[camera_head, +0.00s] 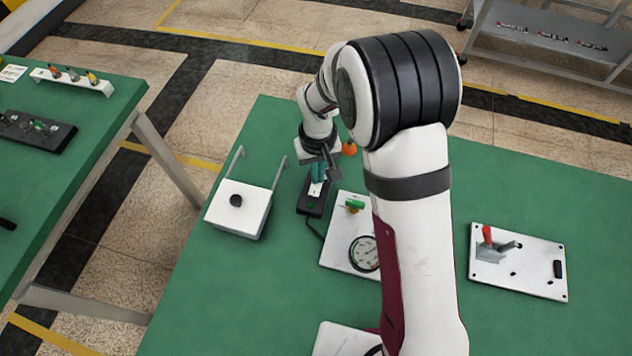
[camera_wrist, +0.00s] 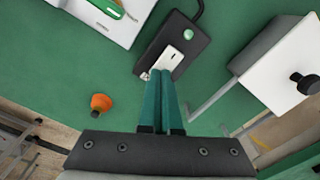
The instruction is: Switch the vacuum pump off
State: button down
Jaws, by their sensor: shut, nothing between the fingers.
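A black switch box (camera_head: 308,207) with a cable stands on the green table; I take it to be the vacuum pump's switch. The wrist view shows the box (camera_wrist: 184,68) with a white rocker (camera_wrist: 174,57) and a round green lamp or button (camera_wrist: 188,35). My gripper (camera_head: 317,178) has teal fingers, shut and empty, pointing down at the box. In the wrist view the fingertips (camera_wrist: 161,72) overlap the near end of the rocker and hide part of it. I cannot tell whether they touch it or which way the rocker is tipped.
A white box with a black knob (camera_head: 236,201) and two rods stands left of the switch box. A white gauge panel with a green handle (camera_head: 355,204) is close on the right. An orange knob (camera_wrist: 101,102) is nearby. A red-lever panel (camera_head: 517,262) lies farther right.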

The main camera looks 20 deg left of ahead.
jog(key=shift+r, duration=3.5)
jog(key=s+d+r+m+y, duration=0.1)
jog(key=s+d+r+m, duration=0.7)
jog(key=s+d+r, duration=0.45)
jog(key=s+d+f+m, duration=0.1)
jog(key=s+d+m, duration=0.2)
jog(key=s, duration=0.6)
jog(key=shift+s+d+f+m+y, duration=0.2)
jog(key=shift+d+f+m+y, duration=0.15)
jog(key=shift+d, duration=0.45)
